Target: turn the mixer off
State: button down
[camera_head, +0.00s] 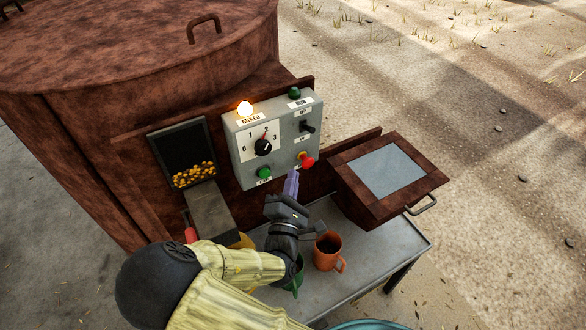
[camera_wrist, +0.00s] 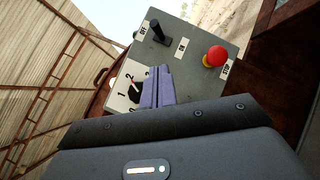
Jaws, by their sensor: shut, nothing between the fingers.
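The mixer's grey control box (camera_head: 236,150) is on its rusty brown wall. It carries a black lever switch (camera_head: 307,127) between OFF and ON labels, also seen in the wrist view (camera_wrist: 157,34); I cannot tell which way it is thrown. A red stop button (camera_head: 308,162) on a yellow collar is at the lower right, also in the wrist view (camera_wrist: 215,56). A dial (camera_head: 263,147) is marked 0 to 3. The MIXED lamp (camera_head: 245,108) glows; the green RUN lamp (camera_head: 294,92) looks dark. My gripper (camera_head: 291,183) is shut and empty, just below the box near the stop button.
A green button (camera_head: 264,173) is at the box's lower left. A hinged-looking frame with a pale pane (camera_head: 388,170) juts out at right. An orange mug (camera_head: 327,252) and a partly hidden green cup (camera_head: 297,275) stand on the metal table (camera_head: 385,240). A chute (camera_head: 207,207) is at left.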

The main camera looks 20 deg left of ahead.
jog(key=v, duration=0.3)
jog(key=shift+s+r, duration=0.1)
jog(key=shift+r, duration=0.25)
jog(key=w+d+f+m+g+h, duration=0.3)
jog(key=w+d+f+m+g, duration=0.15)
jog(key=d+m, duration=0.35)
jog(key=w+d+f+m+g+h, duration=0.2)
jog(key=w+d+f+m+g, duration=0.15)
jog(key=d+m+g, duration=0.3)
jog(key=s+d+r+m+g, duration=0.2)
jog(key=s+d+r+m, duration=0.1)
jog(key=d, duration=0.3)
jog(key=s+d+r+m+g, duration=0.2)
jog(key=s+d+r+m, duration=0.1)
jog(key=s+d+m, duration=0.2)
jog(key=s+d+r+m+g, duration=0.2)
jog(key=d+m, duration=0.3)
jog(key=d, duration=0.3)
jog(key=shift+s+d+r, duration=0.35)
jog(key=shift+s+r, duration=0.45)
jog(key=shift+s, duration=0.1)
